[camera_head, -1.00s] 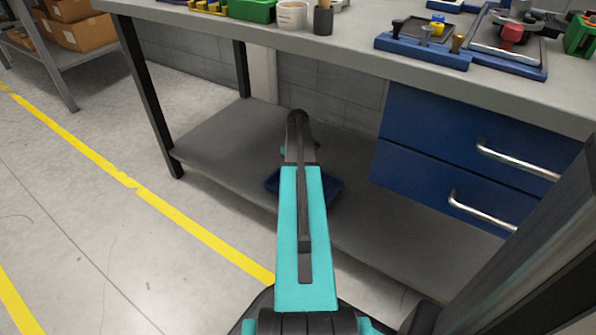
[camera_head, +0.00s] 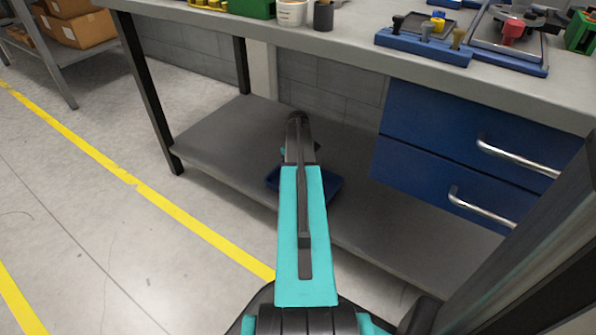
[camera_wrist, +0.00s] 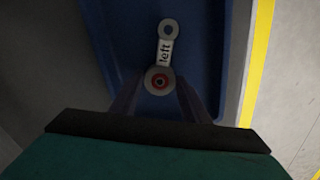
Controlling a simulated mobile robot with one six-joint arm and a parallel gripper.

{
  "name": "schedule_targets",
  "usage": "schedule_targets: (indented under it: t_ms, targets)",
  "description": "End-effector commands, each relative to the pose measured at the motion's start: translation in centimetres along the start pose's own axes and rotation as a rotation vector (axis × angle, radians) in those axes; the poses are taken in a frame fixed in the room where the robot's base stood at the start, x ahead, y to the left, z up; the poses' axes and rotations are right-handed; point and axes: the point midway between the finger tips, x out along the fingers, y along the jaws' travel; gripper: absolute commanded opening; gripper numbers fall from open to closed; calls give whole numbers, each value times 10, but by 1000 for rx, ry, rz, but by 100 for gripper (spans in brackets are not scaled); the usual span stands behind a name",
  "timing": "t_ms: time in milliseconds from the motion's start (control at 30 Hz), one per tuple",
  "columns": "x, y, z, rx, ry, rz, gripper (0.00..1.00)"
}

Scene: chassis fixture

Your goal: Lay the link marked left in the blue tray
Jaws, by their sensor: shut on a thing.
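The link marked left (camera_wrist: 165,52) shows in the wrist view, a light bar with a ring at each end and the word "left" on it. Its near, wider end with a reddish centre is between the fingers of my gripper (camera_wrist: 159,88), which is shut on it. The blue tray (camera_wrist: 212,30) lies behind and around the link in that view; whether the link touches the tray floor I cannot tell. In the head view the blue tray (camera_head: 331,190) is on the lower shelf, mostly hidden by my arm. My gripper is hidden there.
The grey lower shelf (camera_head: 220,140) has free room left of the tray. The bench top (camera_head: 350,48) hangs above it, with blue drawers (camera_head: 440,150) at the right. Fixtures and containers stand on the bench top. A yellow line (camera_head: 190,222) runs along the floor.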

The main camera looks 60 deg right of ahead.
Motion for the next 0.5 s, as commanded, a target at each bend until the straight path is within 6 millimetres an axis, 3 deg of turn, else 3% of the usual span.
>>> schedule_targets:
  t_ms: [500]
  targets:
    - [10,0,0,0,0,0,19]
